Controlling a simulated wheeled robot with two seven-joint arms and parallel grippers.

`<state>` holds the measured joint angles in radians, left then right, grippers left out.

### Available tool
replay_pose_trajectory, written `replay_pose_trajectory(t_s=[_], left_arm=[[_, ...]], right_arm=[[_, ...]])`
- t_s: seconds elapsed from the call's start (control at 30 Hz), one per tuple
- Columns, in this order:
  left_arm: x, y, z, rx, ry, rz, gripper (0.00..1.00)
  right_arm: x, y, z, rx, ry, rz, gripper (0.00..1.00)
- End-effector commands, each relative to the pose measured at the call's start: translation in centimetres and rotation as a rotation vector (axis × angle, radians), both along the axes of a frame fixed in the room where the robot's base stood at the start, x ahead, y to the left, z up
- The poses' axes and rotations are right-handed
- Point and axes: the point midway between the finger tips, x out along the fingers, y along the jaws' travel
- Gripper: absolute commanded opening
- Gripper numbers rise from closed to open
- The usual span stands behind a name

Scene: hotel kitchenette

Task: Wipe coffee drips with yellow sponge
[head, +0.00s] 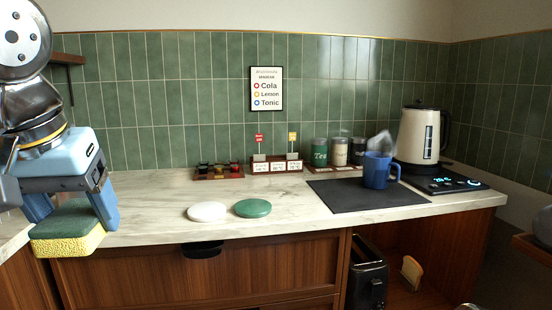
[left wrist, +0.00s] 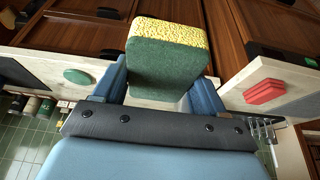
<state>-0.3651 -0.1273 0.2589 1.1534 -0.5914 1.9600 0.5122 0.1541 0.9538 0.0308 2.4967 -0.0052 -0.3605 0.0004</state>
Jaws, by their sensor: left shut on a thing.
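The sponge, yellow with a green scouring layer, is at the lower left of the head view (head: 72,243) and fills the upper middle of the left wrist view (left wrist: 166,65). My left gripper (head: 72,212) is shut on it, one blue finger on each side. It holds the sponge in front of the counter's left part, green layer towards the gripper and yellow face down. I cannot make out any coffee drips on the counter (head: 270,225) or the dark mat (head: 350,203). My right gripper cannot be made out.
A blue mug (head: 376,173) stands on the mat, near a cream kettle (head: 417,135). White (head: 207,211) and green (head: 253,208) discs lie near the front edge. Small jars (head: 339,152) and a sign rack (head: 275,165) line the back. A red stack (left wrist: 265,92) shows in the left wrist view.

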Motion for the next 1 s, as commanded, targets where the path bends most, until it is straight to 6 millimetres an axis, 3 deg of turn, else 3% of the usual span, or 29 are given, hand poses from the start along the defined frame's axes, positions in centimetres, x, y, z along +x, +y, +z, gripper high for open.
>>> replay_pose_trajectory(t_s=[0.27, 0.47, 0.67, 0.9, 1.0], left_arm=[[1.0, -0.3, -3.3, 0.0, 0.004, -0.014, 0.47], [2.4, -0.8, -7.9, 0.0, 0.006, -0.034, 0.47], [5.2, -1.7, -16.5, -0.001, 0.012, -0.073, 0.47], [10.2, -3.4, -31.9, 0.0, 0.021, -0.146, 0.47], [12.0, -4.0, -37.2, -0.001, 0.021, -0.172, 0.47]], right_arm=[[0.0, 0.0, 0.0, 0.0, 0.001, 0.0, 0.43], [0.0, 0.0, 0.0, 0.0, 0.001, 0.0, 0.43], [0.0, 0.0, 0.0, 0.0, 0.001, 0.0, 0.43], [0.0, 0.0, 0.0, 0.0, 0.001, 0.0, 0.43], [0.0, 0.0, 0.0, 0.0, 0.001, 0.0, 0.43]])
